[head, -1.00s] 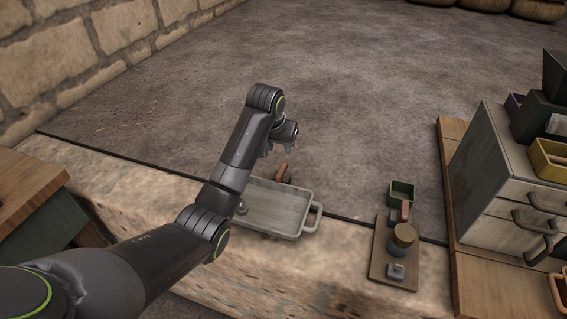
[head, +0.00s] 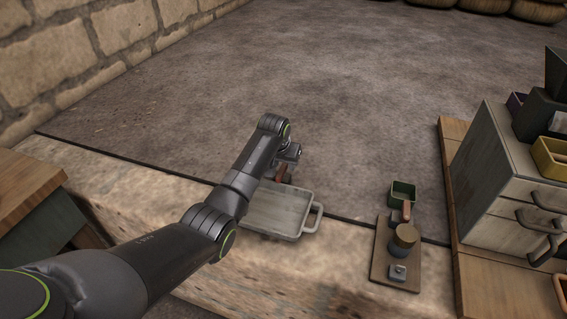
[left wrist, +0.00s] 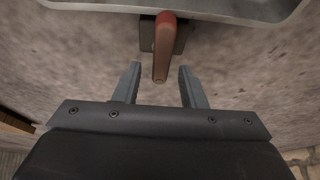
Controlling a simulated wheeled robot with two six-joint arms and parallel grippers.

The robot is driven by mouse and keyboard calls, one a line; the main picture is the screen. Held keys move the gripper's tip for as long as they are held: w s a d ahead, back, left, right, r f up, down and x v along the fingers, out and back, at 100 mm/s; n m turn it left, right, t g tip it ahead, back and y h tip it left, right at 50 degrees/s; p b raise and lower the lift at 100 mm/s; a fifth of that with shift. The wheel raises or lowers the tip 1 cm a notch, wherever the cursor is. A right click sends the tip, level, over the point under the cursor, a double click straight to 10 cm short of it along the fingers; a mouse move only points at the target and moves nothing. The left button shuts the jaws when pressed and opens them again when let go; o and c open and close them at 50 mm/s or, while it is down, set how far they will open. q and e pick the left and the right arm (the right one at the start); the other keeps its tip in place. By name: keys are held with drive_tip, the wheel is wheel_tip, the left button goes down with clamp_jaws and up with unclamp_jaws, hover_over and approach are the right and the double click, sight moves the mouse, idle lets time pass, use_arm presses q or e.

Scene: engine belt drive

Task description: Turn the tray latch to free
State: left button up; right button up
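The grey tray (head: 279,211) lies on the pale stone ledge, with a looped handle at its right end. The tray latch (head: 281,173), a reddish-brown lever on a dark block, stands at the tray's far edge. In the left wrist view the latch lever (left wrist: 162,55) points toward my gripper, its red end by the tray rim. My left gripper (left wrist: 158,84) is open, with one finger on each side of the lever's near tip and visible gaps to both. In the head view my left gripper (head: 284,165) is low over the latch and partly hides it. My right gripper is out of view.
A wooden board (head: 381,262) with a round knob and a small metal piece lies right of the tray. A small green box (head: 403,189) stands behind it. A grey drawer cabinet (head: 497,185) stands at the right. The dark floor beyond the ledge is clear.

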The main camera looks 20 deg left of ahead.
use_arm(q)
clamp_jaws()
